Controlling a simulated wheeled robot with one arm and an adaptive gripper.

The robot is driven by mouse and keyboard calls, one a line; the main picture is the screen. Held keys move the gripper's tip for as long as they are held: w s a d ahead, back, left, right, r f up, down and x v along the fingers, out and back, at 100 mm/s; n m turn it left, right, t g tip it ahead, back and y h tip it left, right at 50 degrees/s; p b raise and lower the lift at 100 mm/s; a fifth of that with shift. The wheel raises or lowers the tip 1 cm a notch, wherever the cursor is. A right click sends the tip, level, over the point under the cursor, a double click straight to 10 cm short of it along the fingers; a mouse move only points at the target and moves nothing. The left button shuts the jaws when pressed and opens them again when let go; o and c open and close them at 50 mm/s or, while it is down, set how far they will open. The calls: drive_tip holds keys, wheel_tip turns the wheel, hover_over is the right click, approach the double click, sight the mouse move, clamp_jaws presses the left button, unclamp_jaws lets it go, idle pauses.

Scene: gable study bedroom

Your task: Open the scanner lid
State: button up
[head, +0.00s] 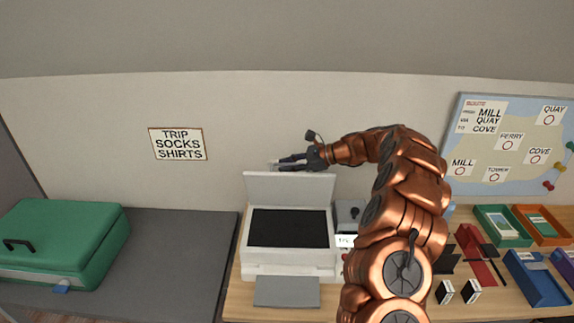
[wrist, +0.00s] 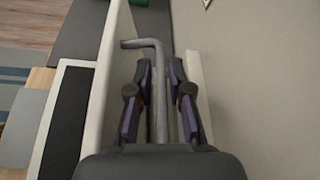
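The scanner (head: 290,257) is white with a dark glass bed (head: 287,228). Its pale lid (head: 289,188) stands raised, roughly upright, at the back, and its edge also shows in the wrist view (wrist: 113,62). My gripper (head: 292,163) is just above and behind the lid's top edge, pointing left. In the wrist view my gripper (wrist: 160,85) has its fingers parted, with a grey bent rod (wrist: 159,100) between them. The rod's end turns left towards the lid. I cannot tell what the rod is fixed to or whether it touches the lid.
A green suitcase (head: 65,240) lies on the dark surface at left. A grey panel (head: 287,291) sits before the scanner. Several coloured trays, including a blue one (head: 537,278), stand at right. The wall (head: 250,120) is close behind my gripper.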

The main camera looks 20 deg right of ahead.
drive_tip(key=shift+o, duration=1.1)
drive_tip(key=shift+r, duration=0.1)
drive_tip(key=v, duration=1.2)
drive_tip(key=shift+a+r, duration=0.1)
